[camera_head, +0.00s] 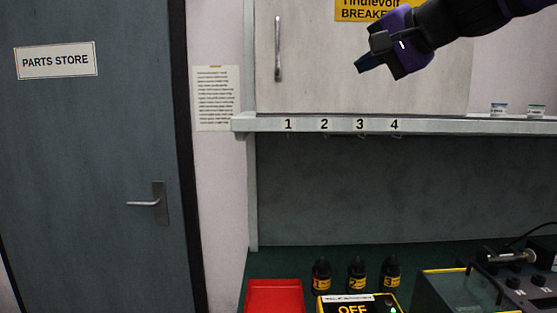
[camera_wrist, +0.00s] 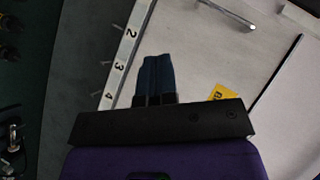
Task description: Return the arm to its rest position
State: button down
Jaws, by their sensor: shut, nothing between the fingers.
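My gripper (camera_head: 368,64) is at the upper right in the head view, on a black and purple arm that reaches in from the top right edge. It is raised in front of the pale cabinet, above the numbered shelf. In the wrist view its dark blue fingers (camera_wrist: 154,78) lie side by side, shut with nothing between them. The gripper touches nothing that I can see.
The shelf (camera_head: 262,124) carries labels 1 to 3 and 4, with small containers (camera_head: 498,109) at right. Below, the green bench holds a red tray (camera_head: 273,297), dark bottles (camera_head: 357,274), a box reading OFF (camera_head: 352,307) and equipment (camera_head: 460,290). A grey door (camera_head: 100,150) is left.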

jog(key=s+d+f+n+g+h, duration=0.3)
jog(key=s+d+f, duration=0.4)
jog(key=s+f, duration=0.4)
jog(key=s+d+f+n+g+h, duration=0.2)
jog(key=s+d+f, duration=0.5)
jog(key=s+f, duration=0.4)
notch_tip(320, 180, down, 3)
jog(key=g+h, duration=0.1)
jog(key=h, duration=0.1)
jog(key=shift+d+n+h, duration=0.3)
jog(key=shift+n+h, duration=0.1)
jog(key=shift+f, duration=0.1)
